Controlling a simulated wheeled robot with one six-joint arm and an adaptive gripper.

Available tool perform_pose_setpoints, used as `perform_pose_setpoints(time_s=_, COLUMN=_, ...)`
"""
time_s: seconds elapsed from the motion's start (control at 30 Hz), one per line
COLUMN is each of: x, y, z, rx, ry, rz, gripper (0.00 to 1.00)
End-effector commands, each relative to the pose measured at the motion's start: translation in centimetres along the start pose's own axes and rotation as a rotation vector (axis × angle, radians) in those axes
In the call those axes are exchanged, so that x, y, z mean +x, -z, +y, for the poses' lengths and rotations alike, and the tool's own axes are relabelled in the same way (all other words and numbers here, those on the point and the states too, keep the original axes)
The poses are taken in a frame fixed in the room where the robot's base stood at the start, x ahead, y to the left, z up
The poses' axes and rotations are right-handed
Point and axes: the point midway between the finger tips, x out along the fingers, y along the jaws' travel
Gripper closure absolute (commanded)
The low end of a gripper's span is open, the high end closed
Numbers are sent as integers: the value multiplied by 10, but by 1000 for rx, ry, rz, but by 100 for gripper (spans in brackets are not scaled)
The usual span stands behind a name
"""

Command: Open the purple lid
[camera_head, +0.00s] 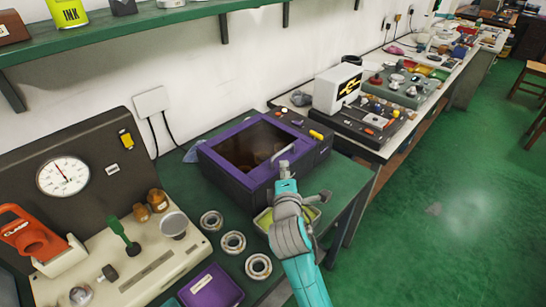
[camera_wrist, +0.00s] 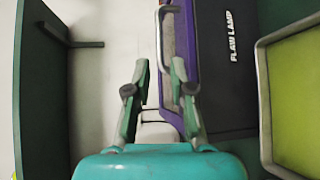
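The purple lid (camera_head: 225,148) is a purple frame with a dark see-through window, lying closed on top of a dark box. Its pale bar handle (camera_head: 284,153) is along the near right edge. In the wrist view, the purple lid's edge (camera_wrist: 187,60) runs up the middle, with the metal handle (camera_wrist: 160,35) ahead of the fingers. My gripper (camera_head: 283,168) is at the box's near side, close to the handle. In the wrist view, my gripper (camera_wrist: 159,63) has its fingers apart with nothing clearly between them. Whether a finger touches the handle I cannot tell.
A yellow-green tray (camera_wrist: 298,105) lies close beside my gripper. Several metal rings (camera_head: 233,242) and a small purple tray (camera_head: 211,289) are on the green bench. A gauge panel (camera_head: 75,170) stands left, a white device (camera_head: 337,88) right. A green shelf (camera_head: 130,30) hangs above.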

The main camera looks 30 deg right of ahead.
Motion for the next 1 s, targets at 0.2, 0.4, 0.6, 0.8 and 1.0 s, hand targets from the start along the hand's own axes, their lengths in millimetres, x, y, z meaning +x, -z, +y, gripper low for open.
perform_pose_setpoints(time_s=0.2, x=23, y=-1, z=0, rx=-2, ry=1, rz=-4, gripper=77)
perform_pose_setpoints(time_s=0.4, x=59, y=-1, z=0, rx=-1, ry=1, rz=-3, gripper=77)
perform_pose_setpoints(time_s=0.6, x=89, y=0, z=0, rx=-1, ry=1, rz=-1, gripper=77)
perform_pose_setpoints(time_s=0.8, x=104, y=0, z=0, rx=-1, ry=0, rz=-1, gripper=77)
perform_pose_setpoints(time_s=1.0, x=107, y=0, z=0, rx=-1, ry=0, rz=-1, gripper=77)
